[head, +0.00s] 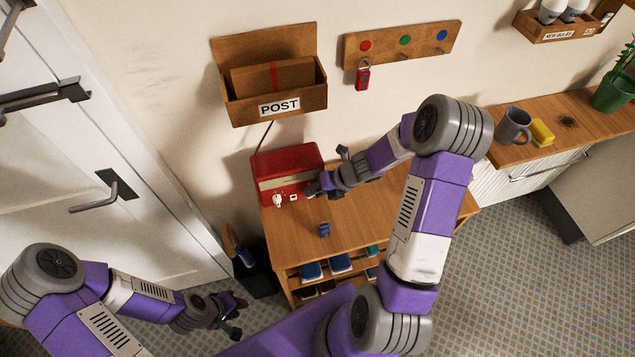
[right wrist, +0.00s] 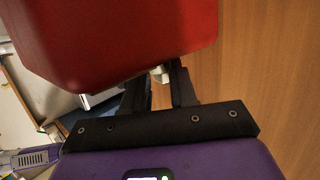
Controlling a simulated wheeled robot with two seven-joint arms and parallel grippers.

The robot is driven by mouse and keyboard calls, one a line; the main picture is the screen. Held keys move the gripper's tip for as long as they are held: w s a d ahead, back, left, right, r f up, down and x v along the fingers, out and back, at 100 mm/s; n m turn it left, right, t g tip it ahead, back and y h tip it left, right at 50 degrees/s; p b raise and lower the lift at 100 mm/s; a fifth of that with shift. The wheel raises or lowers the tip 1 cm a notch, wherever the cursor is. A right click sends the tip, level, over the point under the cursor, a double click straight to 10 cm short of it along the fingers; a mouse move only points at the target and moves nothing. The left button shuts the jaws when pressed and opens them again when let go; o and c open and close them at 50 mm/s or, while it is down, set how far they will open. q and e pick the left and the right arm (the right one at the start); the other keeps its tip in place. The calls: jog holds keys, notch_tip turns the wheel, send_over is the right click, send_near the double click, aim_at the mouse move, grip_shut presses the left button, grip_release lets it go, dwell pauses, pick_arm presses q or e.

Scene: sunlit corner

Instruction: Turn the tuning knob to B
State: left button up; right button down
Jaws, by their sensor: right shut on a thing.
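A red radio (head: 275,162) with a beige front stands on the wooden bench below the post box. A white knob (head: 278,200) and a small white tile (head: 293,197) show on its front. My right gripper (head: 314,188) is at the right part of the radio's front, shut on a pale knob (right wrist: 161,75), which shows between its fingers in the right wrist view. That knob is hidden by the gripper in the head view. The letters around it cannot be read. My left gripper (head: 236,314) is open and empty, low at the left above the floor.
A small blue object (head: 323,229) stands on the bench (head: 350,221), with shoes on the shelves below. The wooden post box (head: 275,100) hangs above the radio. A key rack (head: 403,43) is on the wall. A door (head: 120,190) is at the left.

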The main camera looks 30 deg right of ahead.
jog(key=shift+w+a+r+n+g+h+p, duration=0.15)
jog(key=shift+a+g+h+p, duration=0.1)
jog(key=shift+h+p, duration=0.45)
jog(key=shift+a+r+n+g+h+p, duration=0.2)
jog(key=shift+h+p, duration=0.25)
jog(key=shift+h, duration=0.45)
jog(key=shift+d+f, duration=0.1)
jog(key=shift+f, duration=0.05)
jog(key=c, duration=0.9)
grip_release()
jog(key=p+v, duration=0.5)
jog(key=v, duration=0.2)
jog(key=shift+r, duration=0.3)
jog(key=shift+f, duration=0.1)
